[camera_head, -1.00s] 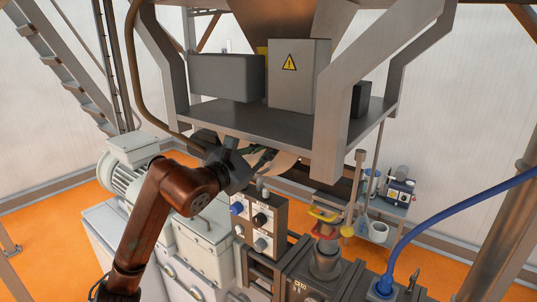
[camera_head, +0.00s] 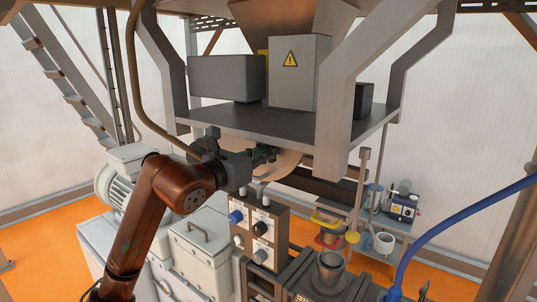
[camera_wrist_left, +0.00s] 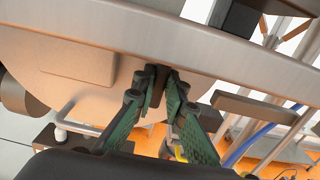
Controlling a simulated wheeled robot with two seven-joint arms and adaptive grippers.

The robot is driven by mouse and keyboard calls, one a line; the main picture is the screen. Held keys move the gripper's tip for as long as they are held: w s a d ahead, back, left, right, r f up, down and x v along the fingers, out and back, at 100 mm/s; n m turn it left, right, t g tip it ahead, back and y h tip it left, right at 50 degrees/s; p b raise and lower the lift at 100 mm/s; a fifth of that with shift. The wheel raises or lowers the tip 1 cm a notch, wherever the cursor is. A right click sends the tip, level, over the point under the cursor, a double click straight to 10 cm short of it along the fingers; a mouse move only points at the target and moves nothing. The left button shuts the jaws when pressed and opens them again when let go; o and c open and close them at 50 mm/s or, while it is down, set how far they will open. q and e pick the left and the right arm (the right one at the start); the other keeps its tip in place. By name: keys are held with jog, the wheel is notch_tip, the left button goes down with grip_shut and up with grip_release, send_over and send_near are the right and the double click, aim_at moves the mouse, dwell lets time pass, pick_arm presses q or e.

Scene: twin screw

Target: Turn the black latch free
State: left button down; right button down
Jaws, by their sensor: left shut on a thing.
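The black latch (camera_wrist_left: 155,84) shows in the left wrist view as a small dark piece below the metal rim, against the beige rounded surface. My left gripper (camera_wrist_left: 160,78) has its two green-padded fingers closed on it from both sides. In the head view my left gripper (camera_head: 266,155) reaches in from the left, just under the grey platform (camera_head: 290,125). The latch is too small and covered there to make out. My right gripper is in neither view.
A control box with knobs (camera_head: 260,228) stands just below my left gripper. The platform's thick grey leg (camera_head: 332,130) stands to the right of it. A blue hose (camera_head: 450,222) and a small cart (camera_head: 388,222) are farther right.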

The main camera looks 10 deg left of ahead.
pick_arm(q)
jog(key=shift+r, duration=0.1)
dwell(0.3)
jog(key=c, duration=2)
grip_release()
jog(key=shift+o, duration=0.2)
jog(key=v, duration=1.2)
